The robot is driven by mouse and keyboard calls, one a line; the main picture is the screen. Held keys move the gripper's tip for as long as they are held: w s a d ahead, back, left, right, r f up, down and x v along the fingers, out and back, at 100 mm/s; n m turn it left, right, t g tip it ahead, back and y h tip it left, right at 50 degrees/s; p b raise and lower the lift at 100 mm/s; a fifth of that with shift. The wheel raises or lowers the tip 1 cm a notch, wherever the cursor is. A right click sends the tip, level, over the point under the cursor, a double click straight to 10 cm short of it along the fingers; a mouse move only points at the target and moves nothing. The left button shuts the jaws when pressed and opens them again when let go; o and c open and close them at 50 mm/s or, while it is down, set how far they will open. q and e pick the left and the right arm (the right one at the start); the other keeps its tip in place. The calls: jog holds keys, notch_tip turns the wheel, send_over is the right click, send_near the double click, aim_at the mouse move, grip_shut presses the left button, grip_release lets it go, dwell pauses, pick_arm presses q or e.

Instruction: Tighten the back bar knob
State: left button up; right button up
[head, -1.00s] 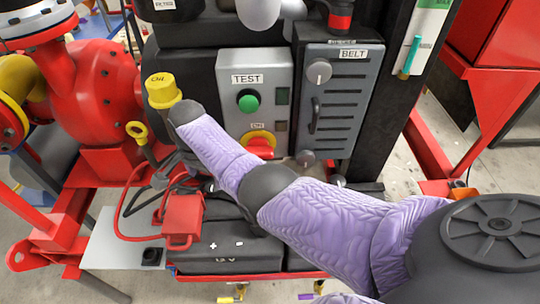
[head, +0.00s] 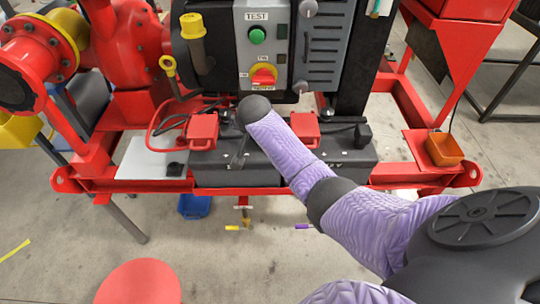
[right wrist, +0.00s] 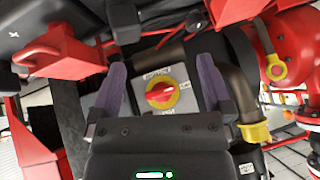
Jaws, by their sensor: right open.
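The black battery (head: 235,168) with two red terminal covers sits on the red skid below the grey switch panel. A small dark knob (head: 327,113) shows behind the right terminal cover, and a black knob (head: 363,135) stands at the battery's right end. I cannot tell for sure which is the back bar knob. My right forearm reaches over the battery and hides part of it; the gripper is mostly hidden in the head view. In the right wrist view my right gripper (right wrist: 163,82) is open and empty, its fingers framing the red switch. My left gripper is not in view.
The red rotary switch (head: 264,76) and green button (head: 258,35) are on the panel above the battery. A yellow-capped pipe (head: 193,27) and yellow ring handle (head: 168,65) stand left. Red cables run over the battery's left side.

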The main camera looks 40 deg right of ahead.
jog(key=s+f+n+b, duration=0.1)
jog(key=s+f+n, duration=0.2)
jog(key=f, duration=0.3)
jog(key=s+f+n+t+b, duration=0.1)
jog(key=s+f+n, duration=0.1)
jog(key=f, duration=0.4)
jog(key=s+f+n+t+y+b, duration=0.1)
jog(key=s+f+n, duration=0.2)
jog(key=f, duration=0.3)
jog(key=shift+s+f+n+b, duration=0.35)
jog(key=shift+n+b, duration=0.05)
jog(key=shift+n, duration=0.2)
jog(key=shift+d, duration=0.15)
jog(key=s+a+f+g, duration=0.3)
jog(key=s+f+g, duration=0.1)
jog(key=s+f, duration=0.85)
jog(key=s+a+f+n+g, duration=0.1)
jog(key=s+a+f+g, duration=0.1)
jog(key=s, duration=1.1)
jog(key=s+a+f+g+y, duration=0.1)
jog(key=s+a+f+g, duration=0.1)
jog(key=s, duration=1.2)
jog(key=shift+s+f+n+g+y, duration=0.25)
jog(key=shift+s+n+g+y, duration=0.05)
jog(key=shift+n, duration=0.1)
jog(key=shift+w+a, duration=0.1)
